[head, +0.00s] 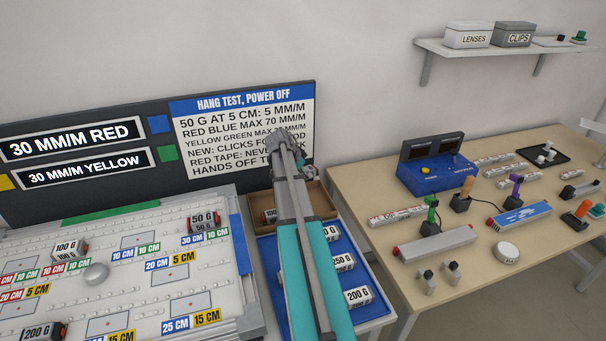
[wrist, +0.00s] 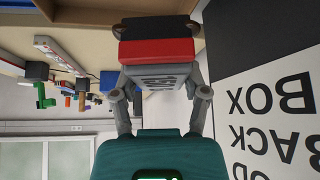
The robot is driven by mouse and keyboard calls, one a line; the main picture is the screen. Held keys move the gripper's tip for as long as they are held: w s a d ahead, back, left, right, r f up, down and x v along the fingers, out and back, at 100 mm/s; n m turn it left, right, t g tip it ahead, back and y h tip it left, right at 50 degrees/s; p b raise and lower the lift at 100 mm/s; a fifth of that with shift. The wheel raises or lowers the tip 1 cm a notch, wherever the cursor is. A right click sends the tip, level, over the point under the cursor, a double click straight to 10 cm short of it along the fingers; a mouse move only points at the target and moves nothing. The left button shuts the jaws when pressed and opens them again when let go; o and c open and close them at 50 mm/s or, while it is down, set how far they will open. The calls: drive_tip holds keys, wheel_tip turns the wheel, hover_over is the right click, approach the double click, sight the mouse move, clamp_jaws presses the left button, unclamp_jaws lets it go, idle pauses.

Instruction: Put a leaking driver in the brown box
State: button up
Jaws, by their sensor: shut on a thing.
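My gripper (wrist: 160,82) is shut on a block (wrist: 158,50) with a grey labelled face, a red band and a dark end. Its label is too small and inverted to read. In the head view my gripper (head: 281,136) is raised in front of the lower right of the wall sign, and the block cannot be made out there. The brown box (head: 321,192) is below the gripper, behind the blue tray.
A blue tray (head: 268,250) holds several labelled weights, partly behind my arm. A wooden table (head: 385,190) with a blue device (head: 436,172) and several tools is at right. The sign (head: 245,110) stands behind.

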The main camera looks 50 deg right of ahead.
drive_tip(key=shift+f, duration=0.1)
wheel_tip(320, 180, down, 7)
drive_tip(key=b, duration=0.7)
drive_tip(key=shift+f, duration=0.15)
idle(0.4)
drive_tip(key=o, duration=1.3)
drive_tip(key=shift+s, duration=0.1)
